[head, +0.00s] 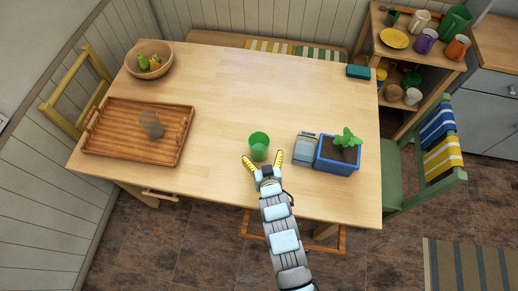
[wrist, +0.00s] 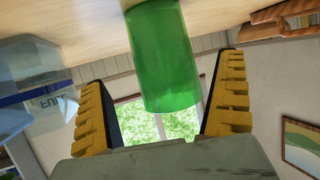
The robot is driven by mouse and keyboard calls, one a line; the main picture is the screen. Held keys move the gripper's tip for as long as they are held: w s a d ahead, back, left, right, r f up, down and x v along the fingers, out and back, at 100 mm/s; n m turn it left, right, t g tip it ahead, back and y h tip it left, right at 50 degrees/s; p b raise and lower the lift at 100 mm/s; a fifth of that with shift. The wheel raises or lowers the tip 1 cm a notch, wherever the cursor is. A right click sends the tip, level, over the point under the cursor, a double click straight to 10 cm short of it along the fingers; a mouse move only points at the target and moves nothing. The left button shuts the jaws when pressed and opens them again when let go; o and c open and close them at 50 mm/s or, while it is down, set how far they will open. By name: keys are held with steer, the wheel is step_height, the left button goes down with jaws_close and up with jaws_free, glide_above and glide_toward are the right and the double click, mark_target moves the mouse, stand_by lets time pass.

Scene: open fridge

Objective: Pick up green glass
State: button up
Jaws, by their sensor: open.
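The green glass (head: 259,146) stands on the wooden table near its front edge, left of the blue planter. My gripper (head: 263,161) is open, with its yellow fingers spread on the near side of the glass. In the wrist view the green glass (wrist: 162,55) shows ahead and between the two fingers of my gripper (wrist: 163,95), with a gap on each side. The picture there is turned over, with the table at the top. I cannot tell how far the glass reaches in between the fingertips.
A wooden tray (head: 120,151) with a clear glass (head: 152,124) and a fruit bowl (head: 149,60) are at the left. The table's middle is clear.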

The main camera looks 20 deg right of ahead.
mark_target(258, 144)
steer(key=shift+a+f+b+x, duration=0.1)
steer(key=shift+f+b+x, duration=0.05)
steer(key=shift+x, duration=1)
steer(key=shift+a+f+b+x, duration=0.1)
steer(key=shift+f+b+x, duration=0.1)
steer(key=shift+x, duration=0.9)
steer(key=shift+w+d+f, duration=0.1)
steer(key=shift+w, duration=0.2)
steer(key=c, duration=1.3)
